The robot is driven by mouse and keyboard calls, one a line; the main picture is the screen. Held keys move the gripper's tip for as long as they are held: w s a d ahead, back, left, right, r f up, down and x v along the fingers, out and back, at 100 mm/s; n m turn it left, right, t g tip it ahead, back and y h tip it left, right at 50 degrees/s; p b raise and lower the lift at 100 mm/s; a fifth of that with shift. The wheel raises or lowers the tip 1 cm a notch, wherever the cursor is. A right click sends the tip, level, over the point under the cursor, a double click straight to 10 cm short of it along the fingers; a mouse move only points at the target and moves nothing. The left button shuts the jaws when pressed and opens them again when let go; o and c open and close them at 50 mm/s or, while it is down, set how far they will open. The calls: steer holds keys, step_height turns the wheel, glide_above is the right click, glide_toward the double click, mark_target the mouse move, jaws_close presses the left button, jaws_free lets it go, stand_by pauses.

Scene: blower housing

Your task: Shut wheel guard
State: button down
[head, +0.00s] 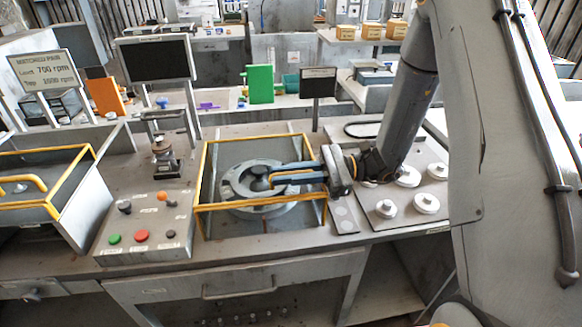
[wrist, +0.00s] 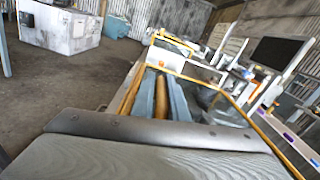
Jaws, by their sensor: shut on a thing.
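The wheel guard (head: 261,202) is a clear-sided box with a yellow frame at the middle of the bench. A round grey wheel (head: 240,201) shows inside its outline. My gripper (head: 274,177) reaches in from the right, its blue-grey fingers level over the wheel. In the wrist view my gripper (wrist: 161,78) has a yellow-orange bar (wrist: 160,100) between its fingers and is shut on it. The bar looks like the guard's handle, but its ends are hidden. I cannot tell whether the guard is fully down.
A button panel (head: 140,228) stands left of the guard, with a second yellow-framed box (head: 80,190) beyond it. White discs (head: 427,203) lie on a plate at the right. A monitor (head: 155,60) and a small sign (head: 318,83) stand behind. The front bench edge is clear.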

mark_target(318, 185)
steer(key=shift+s, duration=0.15)
steer(key=c, duration=1.8)
jaws_free()
steer(key=shift+s, duration=0.1)
steer(key=shift+d, duration=0.15)
steer(key=d+b, duration=0.1)
steer(key=d, duration=0.1)
steer(key=d+b, duration=0.1)
steer(key=d, duration=0.1)
steer(key=d+b, duration=0.1)
steer(key=d, duration=0.1)
steer(key=shift+w+d, duration=0.4)
steer(key=shift+d, duration=0.4)
steer(key=shift+r, duration=0.15)
